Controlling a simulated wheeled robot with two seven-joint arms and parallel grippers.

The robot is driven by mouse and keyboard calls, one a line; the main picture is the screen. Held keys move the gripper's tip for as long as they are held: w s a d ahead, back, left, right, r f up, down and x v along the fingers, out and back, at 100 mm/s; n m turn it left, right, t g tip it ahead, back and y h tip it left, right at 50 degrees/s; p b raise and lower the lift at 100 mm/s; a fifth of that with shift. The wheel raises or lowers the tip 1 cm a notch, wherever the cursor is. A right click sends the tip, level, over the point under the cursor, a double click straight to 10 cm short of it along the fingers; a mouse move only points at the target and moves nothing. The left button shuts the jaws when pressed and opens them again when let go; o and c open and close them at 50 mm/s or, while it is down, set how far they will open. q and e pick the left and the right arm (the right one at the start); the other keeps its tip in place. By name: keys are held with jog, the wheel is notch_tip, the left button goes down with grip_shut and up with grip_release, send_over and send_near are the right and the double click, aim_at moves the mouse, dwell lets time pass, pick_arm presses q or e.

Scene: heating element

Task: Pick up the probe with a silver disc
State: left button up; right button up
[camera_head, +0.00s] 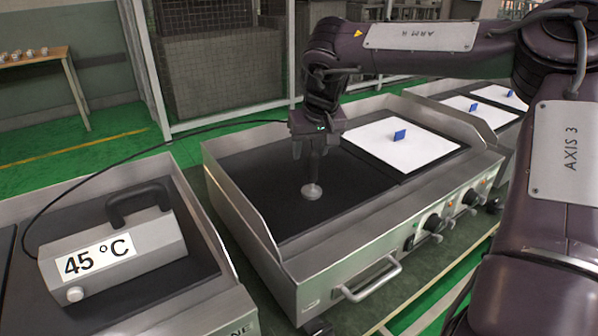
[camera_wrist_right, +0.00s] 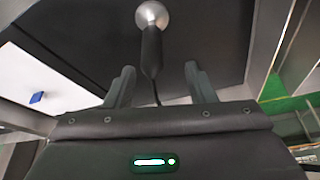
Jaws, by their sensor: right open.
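The probe has a dark handle and a round silver disc (camera_head: 312,191) at its end. It is over the dark left half of the middle griddle. In the right wrist view the disc (camera_wrist_right: 152,16) is at the top, with the handle (camera_wrist_right: 152,52) pointing back toward my gripper. My right gripper (camera_head: 316,152) is above the griddle, at the handle's upper end. In the right wrist view my open fingers (camera_wrist_right: 160,72) stand on either side of the handle's near end, with gaps on both sides. My left gripper is not in view.
A white plate with a blue tab (camera_head: 399,135) covers the griddle's right half. A metal meter box reading 45 °C (camera_head: 118,252) stands on the left griddle, with a black cable (camera_head: 100,172) looping toward the probe. Raised steel walls (camera_head: 238,210) edge the middle griddle.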

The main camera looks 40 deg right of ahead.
aim_at(311, 166)
jog(key=shift+d+f, duration=0.2)
jog(key=shift+f, duration=0.6)
jog(key=x, duration=0.5)
jog(key=shift+d+f, duration=0.25)
jog(key=shift+d, duration=0.1)
jog(key=shift+w, duration=0.1)
grip_shut()
jog(key=shift+r, duration=0.1)
